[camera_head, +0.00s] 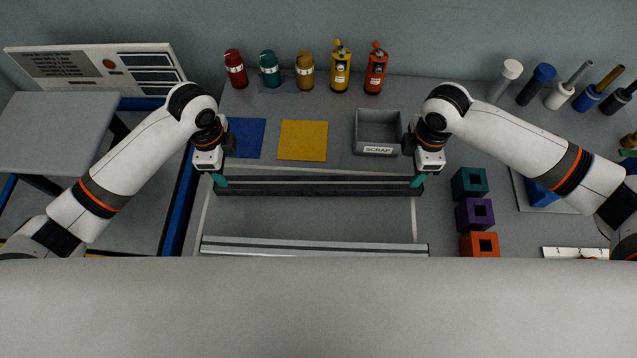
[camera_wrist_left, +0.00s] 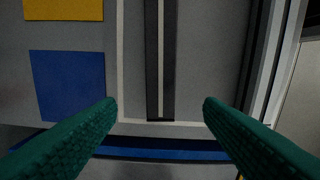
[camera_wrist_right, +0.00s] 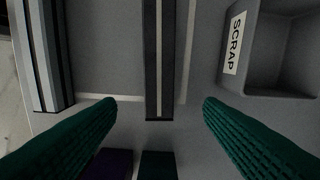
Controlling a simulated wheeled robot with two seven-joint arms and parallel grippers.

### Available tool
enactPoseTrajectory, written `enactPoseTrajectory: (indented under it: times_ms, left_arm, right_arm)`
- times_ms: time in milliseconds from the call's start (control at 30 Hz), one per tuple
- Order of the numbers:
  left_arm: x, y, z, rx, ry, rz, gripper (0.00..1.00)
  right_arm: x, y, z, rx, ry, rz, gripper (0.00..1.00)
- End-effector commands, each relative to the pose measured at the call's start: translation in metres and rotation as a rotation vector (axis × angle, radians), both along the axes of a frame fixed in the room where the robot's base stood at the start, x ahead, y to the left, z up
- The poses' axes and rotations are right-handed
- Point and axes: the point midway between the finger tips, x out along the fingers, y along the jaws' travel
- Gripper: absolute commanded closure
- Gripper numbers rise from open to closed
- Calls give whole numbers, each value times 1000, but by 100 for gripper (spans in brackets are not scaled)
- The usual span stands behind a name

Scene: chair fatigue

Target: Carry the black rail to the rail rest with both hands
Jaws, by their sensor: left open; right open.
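The black rail (camera_head: 320,188) lies lengthwise across the work surface, with a pale stripe along its top. My left gripper (camera_head: 219,181) is open at the rail's left end; in the left wrist view the rail (camera_wrist_left: 153,60) runs between the spread teal fingers, touching neither. My right gripper (camera_head: 418,181) is open at the right end; in the right wrist view the rail (camera_wrist_right: 152,60) also lies between its fingers, apart from both. A silver-grey ribbed bar (camera_head: 315,246) lies parallel in front. I cannot tell whether it is the rail rest.
A grey SCRAP bin (camera_head: 378,152) stands behind the rail's right part. Blue (camera_head: 246,138) and yellow (camera_head: 303,140) mats lie behind its left part. Teal (camera_head: 469,183), purple (camera_head: 474,214) and orange (camera_head: 480,245) blocks stand to the right. The surface between rail and bar is clear.

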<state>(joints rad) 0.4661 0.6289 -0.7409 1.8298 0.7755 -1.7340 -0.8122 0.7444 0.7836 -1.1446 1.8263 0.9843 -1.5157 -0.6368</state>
Motion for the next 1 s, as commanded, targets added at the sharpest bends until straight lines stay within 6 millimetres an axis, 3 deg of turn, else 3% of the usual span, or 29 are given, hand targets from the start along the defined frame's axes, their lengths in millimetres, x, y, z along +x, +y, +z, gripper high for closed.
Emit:
enactPoseTrajectory:
  times_ms: [300, 500, 967, 1000]
  left_arm:
    - [-1, 0, -62, 0, 5, 1, 38]
    - [-1, 0, -87, 0, 2, 0, 38]
    - [-1, 0, -97, 0, 1, -1, 38]
    - [-1, 0, -97, 0, 1, -1, 45]
  right_arm:
    - [-1, 1, -62, -1, 3, -1, 38]
    - [-1, 1, -87, 0, 2, 0, 38]
    - [-1, 0, -97, -1, 0, 1, 38]
    - [-1, 0, -97, -1, 0, 1, 45]
